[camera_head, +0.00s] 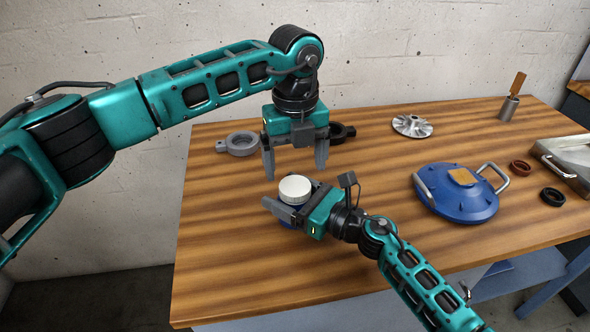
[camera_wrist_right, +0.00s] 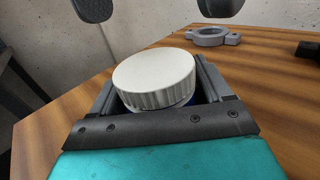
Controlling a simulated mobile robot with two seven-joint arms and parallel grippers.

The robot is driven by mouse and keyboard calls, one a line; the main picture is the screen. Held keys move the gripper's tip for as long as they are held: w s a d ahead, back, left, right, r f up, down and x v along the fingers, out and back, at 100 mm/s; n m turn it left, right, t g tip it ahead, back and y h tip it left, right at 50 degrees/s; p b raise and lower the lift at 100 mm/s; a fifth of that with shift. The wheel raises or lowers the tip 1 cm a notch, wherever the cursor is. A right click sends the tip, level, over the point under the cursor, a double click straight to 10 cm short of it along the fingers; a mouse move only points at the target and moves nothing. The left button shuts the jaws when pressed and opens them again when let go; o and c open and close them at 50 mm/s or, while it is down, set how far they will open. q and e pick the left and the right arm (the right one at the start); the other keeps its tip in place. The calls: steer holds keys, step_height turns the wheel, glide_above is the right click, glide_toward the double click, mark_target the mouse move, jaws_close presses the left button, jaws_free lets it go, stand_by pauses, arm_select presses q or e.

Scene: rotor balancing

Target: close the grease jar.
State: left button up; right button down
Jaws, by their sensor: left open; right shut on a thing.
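The grease jar (camera_head: 287,222) is a blue jar, mostly hidden behind my right gripper's fingers. Its white ribbed lid (camera_head: 295,187) sits on top of it and also shows large in the right wrist view (camera_wrist_right: 154,78). I cannot tell whether the lid is screwed down. My right gripper (camera_head: 285,208) is shut on the jar, with a finger on each side of it below the lid. My left gripper (camera_head: 294,168) points down above the lid, open and empty, its fingers apart. Its fingertips show at the top of the right wrist view.
A grey ring clamp (camera_head: 241,144) and a dark one (camera_head: 341,133) lie behind my left gripper. A metal impeller (camera_head: 412,126), a blue handled cover (camera_head: 456,192), small rings (camera_head: 552,196), a metal tray (camera_head: 566,164) and a brush holder (camera_head: 508,108) stand rightward. The table's front left is clear.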

arm_select(q)
steer(key=shift+o, duration=1.1)
step_height(320, 180, up, 12)
arm_select(e)
jaws_free()
arm_select(q)
steer(key=shift+f+b, duration=0.45)
steer(key=shift+f, duration=0.1)
arm_select(e)
steer(key=v, duration=1.3)
